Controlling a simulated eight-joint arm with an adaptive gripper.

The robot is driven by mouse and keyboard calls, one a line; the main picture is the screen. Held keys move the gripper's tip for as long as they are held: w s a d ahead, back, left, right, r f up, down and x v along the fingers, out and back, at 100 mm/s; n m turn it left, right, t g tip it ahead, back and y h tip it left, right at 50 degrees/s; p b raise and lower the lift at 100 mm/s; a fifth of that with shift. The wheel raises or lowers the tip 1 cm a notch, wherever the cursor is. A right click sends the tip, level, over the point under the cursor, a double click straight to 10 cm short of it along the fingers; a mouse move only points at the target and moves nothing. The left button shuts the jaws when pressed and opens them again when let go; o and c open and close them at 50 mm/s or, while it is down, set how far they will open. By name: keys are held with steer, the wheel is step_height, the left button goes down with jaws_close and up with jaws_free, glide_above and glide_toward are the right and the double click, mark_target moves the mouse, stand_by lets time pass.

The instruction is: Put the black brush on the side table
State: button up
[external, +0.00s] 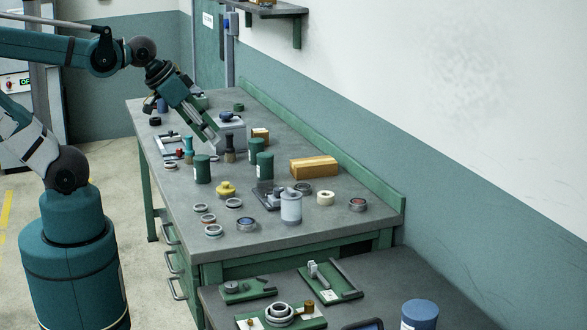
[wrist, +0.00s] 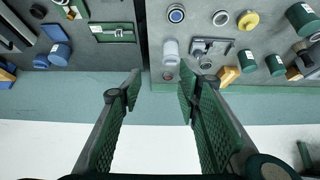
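The black brush (external: 229,149) stands upright on the grey workbench (external: 270,245), beside a teal brush (external: 188,150) and between green cylinders. In the wrist view, a dark shape at the right edge may be the black brush, but it is partly cut off. The side table (external: 400,270) is the lower dark surface at the near right; it also shows at the left of the wrist view (wrist: 95,60). My gripper (external: 212,140) appears above the bench, near the brush in the external picture. In the wrist view its fingers (wrist: 160,90) are wide apart with nothing between them.
Green cylinders (external: 202,169), a cardboard box (external: 313,167), a grey canister (external: 291,207) and several rings crowd the bench. Green trays (external: 330,279) and a blue-topped container (external: 419,313) occupy parts of the side table. A wall borders the bench's far side.

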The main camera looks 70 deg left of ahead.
steer(key=w+a+r+n+g+y+p, duration=0.1)
steer(key=w+a+r+n+g, duration=0.15)
steer(key=w+a, duration=0.6)
steer(key=w+a+r+n+g+p, duration=0.15)
steer(key=w+a+n, duration=0.25)
steer(key=w+a, duration=0.5)
steer(key=n+g+h+p, duration=0.1)
steer(key=n+g+p, duration=0.25)
steer(key=n, duration=0.55)
glide_above(230, 134)
steer(key=f, duration=2)
steer(key=shift+w+d+f, duration=0.1)
steer(key=shift+w+d, duration=0.1)
steer(key=shift+w, duration=0.1)
steer(key=shift+s+a+f, duration=0.2)
steer(key=shift+a+f, duration=0.15)
steer(key=shift+a, duration=0.05)
